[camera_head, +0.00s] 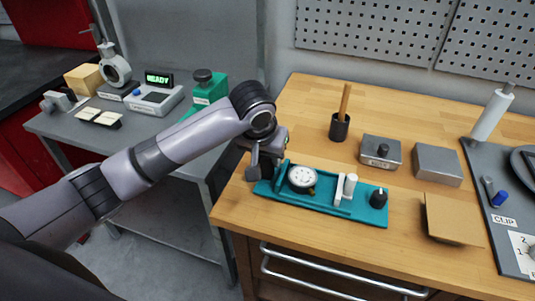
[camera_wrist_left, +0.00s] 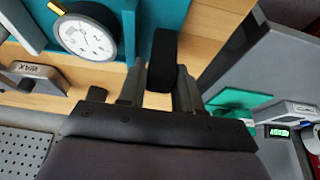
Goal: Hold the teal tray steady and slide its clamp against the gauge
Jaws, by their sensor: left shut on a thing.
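The teal tray (camera_head: 325,208) lies along the front edge of the wooden bench. A round white-faced gauge (camera_head: 302,177) sits in its left part, against a teal upright; it also shows in the left wrist view (camera_wrist_left: 86,38). The white clamp (camera_head: 345,189) stands upright right of the gauge, with a visible gap between them. A black knob (camera_head: 379,198) is at the tray's right end. My left gripper (camera_head: 262,170) is at the tray's left end, shut on a black grip piece (camera_wrist_left: 163,62) there. The wrist hides part of that end. My right gripper is out of view.
Behind the tray are a black cup (camera_head: 339,127) with a wooden stick, a labelled metal block (camera_head: 381,152) and a plain grey block (camera_head: 437,165). A tan plate (camera_head: 452,219) lies to the right. A grey board (camera_head: 505,230) with parts fills the far right.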

